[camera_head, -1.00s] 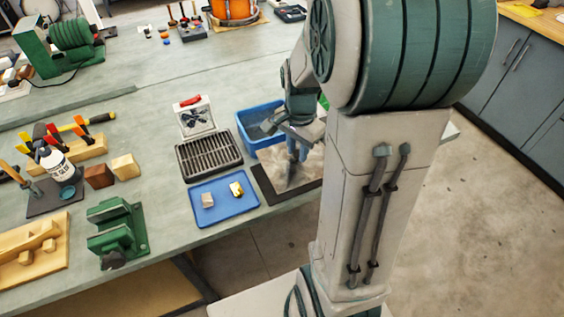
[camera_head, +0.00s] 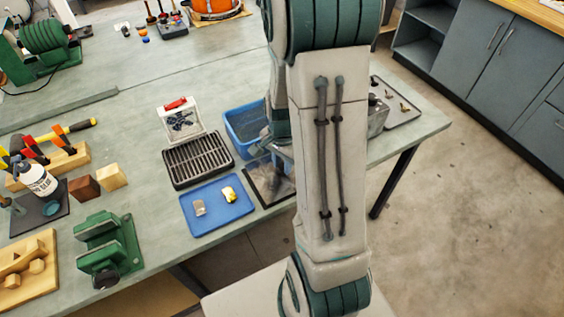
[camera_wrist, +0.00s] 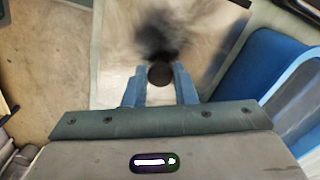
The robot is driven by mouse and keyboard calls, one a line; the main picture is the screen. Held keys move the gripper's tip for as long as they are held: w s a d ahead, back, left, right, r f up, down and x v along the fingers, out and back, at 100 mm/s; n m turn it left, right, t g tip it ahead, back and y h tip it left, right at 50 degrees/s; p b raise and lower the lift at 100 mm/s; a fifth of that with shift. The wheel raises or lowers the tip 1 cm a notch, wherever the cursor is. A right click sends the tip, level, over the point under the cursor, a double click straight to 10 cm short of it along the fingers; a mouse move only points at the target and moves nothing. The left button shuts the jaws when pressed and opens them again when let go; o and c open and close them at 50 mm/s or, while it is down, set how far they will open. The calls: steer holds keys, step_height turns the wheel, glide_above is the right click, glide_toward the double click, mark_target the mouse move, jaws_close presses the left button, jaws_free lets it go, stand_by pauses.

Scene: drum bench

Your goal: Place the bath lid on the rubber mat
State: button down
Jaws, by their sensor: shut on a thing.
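The bath lid (camera_wrist: 125,55) is a pale, see-through looking panel with a dark round knob, filling the upper middle of the wrist view. My gripper (camera_wrist: 159,78) is shut on that knob. In the head view my arm hides most of the gripper, and the lid (camera_head: 273,180) shows as a greyish patch over the dark rubber mat (camera_head: 256,194). The mat lies at the bench's front edge, right of the blue tray. I cannot tell whether the lid touches the mat or hangs just above it.
A blue bin (camera_head: 243,128) stands behind the mat, also close on the right in the wrist view (camera_wrist: 265,65). A black slotted rack (camera_head: 196,160) and a blue tray (camera_head: 215,218) with two small pieces are to the left. A green vise (camera_head: 108,250) stands further left.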

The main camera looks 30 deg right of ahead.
mark_target(282, 166)
steer(key=shift+f, duration=0.2)
steer(key=shift+f, duration=0.15)
steer(key=c, duration=1.2)
jaws_free()
steer(key=shift+r, duration=0.2)
step_height(282, 166, up, 12)
steer(key=shift+s+a+r+n+t, duration=0.55)
steer(key=shift+s+a+r+n, duration=0.7)
steer(key=shift+s+a+n, duration=0.75)
steer(key=shift+s+a+r+n+t, duration=0.5)
steer(key=shift+s+a+r+n, duration=0.9)
steer(key=shift+n, duration=1.05)
steer(key=shift+s+a+r+n+t, duration=0.55)
steer(key=shift+s+a+r+n, duration=0.6)
steer(key=shift+s+n, duration=1.05)
